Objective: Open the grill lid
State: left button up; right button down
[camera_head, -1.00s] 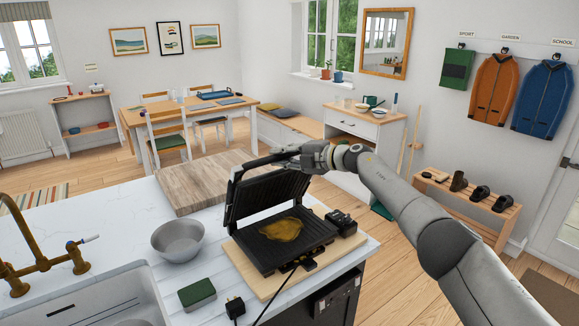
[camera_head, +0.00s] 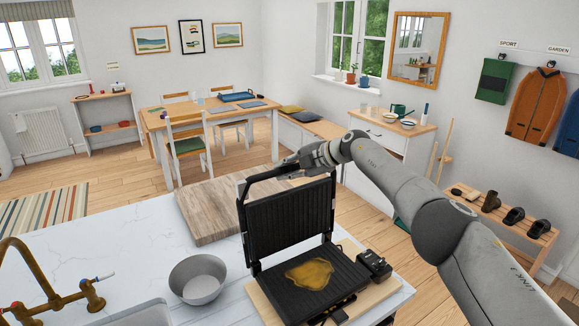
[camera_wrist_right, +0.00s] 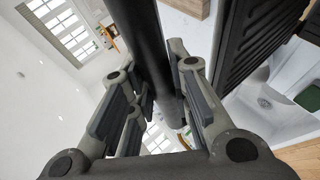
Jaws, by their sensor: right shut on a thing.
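The black grill stands on a wooden board (camera_head: 382,294) on the white counter. Its ribbed lid (camera_head: 288,224) is raised to about upright, hinged at the back of the lower plate (camera_head: 338,268). A yellow-brown patch (camera_head: 311,274) lies on the lower plate. My right gripper (camera_head: 288,167) is at the lid's top edge, shut on the lid handle (camera_head: 258,176). In the right wrist view the dark handle bar (camera_wrist_right: 143,45) runs between the fingers, with the ribbed lid (camera_wrist_right: 255,40) at the right. My left gripper is not in view.
A grey bowl (camera_head: 198,279) stands left of the grill. A wooden chopping board (camera_head: 215,212) lies behind the bowl. A brass tap (camera_head: 45,275) is at the left. A small black box (camera_head: 374,264) sits at the grill's right.

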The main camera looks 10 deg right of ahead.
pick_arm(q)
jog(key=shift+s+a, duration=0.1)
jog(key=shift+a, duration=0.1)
pick_arm(e)
jog(key=shift+s, duration=0.1)
jog(key=c, duration=1.3)
grip_release()
jog(key=v, duration=1.2)
jog(key=shift+s, duration=0.1)
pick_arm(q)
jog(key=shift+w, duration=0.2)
